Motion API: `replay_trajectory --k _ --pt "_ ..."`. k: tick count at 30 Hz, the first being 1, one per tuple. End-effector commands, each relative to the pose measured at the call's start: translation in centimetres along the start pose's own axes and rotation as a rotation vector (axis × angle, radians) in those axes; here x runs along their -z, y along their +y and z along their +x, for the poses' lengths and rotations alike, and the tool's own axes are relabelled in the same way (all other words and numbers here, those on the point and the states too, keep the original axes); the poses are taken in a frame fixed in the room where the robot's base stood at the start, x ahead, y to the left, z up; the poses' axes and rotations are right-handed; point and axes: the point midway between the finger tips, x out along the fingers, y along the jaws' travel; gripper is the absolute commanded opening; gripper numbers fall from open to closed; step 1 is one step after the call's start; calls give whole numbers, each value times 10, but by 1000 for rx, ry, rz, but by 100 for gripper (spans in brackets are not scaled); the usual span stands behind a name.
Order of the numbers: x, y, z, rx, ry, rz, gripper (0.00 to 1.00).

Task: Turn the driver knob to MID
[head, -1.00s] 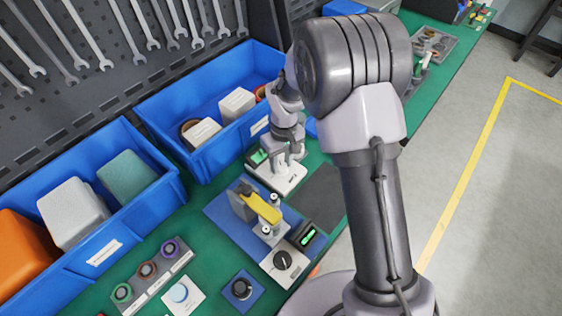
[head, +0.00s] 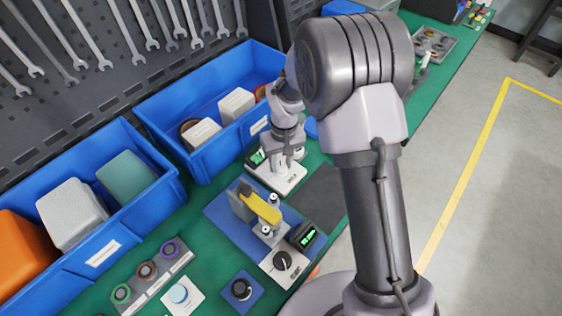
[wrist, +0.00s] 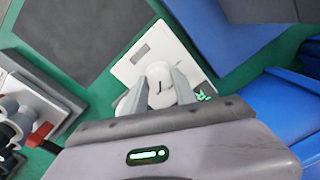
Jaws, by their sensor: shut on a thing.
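A white round knob (wrist: 158,80) with a short dark mark on its face sits on a white control box (wrist: 137,62). My gripper (wrist: 160,95) is shut on this knob, with one finger on each side of it. In the head view my gripper (head: 289,165) reaches down onto the same white box (head: 277,180), and the knob is mostly hidden there. Green characters of a display (wrist: 203,95) show beside the right finger in the wrist view. The knob's setting labels are not readable.
A blue fixture plate (head: 222,210) with a yellow lever (head: 262,207) stands nearer, with a black knob (head: 282,261) and a small green-lit display (head: 305,235). Blue bins (head: 200,163) line the back. A dark mat (head: 322,192) lies right of the white box.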

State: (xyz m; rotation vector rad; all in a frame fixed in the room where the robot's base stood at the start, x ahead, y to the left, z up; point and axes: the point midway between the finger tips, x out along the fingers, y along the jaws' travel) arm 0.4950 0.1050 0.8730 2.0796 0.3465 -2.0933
Motion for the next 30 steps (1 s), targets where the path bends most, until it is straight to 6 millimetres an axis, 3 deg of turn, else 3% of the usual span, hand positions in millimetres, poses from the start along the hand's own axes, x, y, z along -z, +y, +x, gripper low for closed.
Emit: replay_trajectory --k 1,3,4,14,17,24,30 --pt "0 0 0 0 1 0 39" --pt "0 0 0 0 1 0 53" --pt "0 0 0 0 0 0 55" --pt "0 0 -5 0 1 -1 55" --pt "1 0 -26 0 3 -1 55" --pt "1 0 -110 -1 5 -1 55" --pt "1 0 -159 0 3 -1 55"
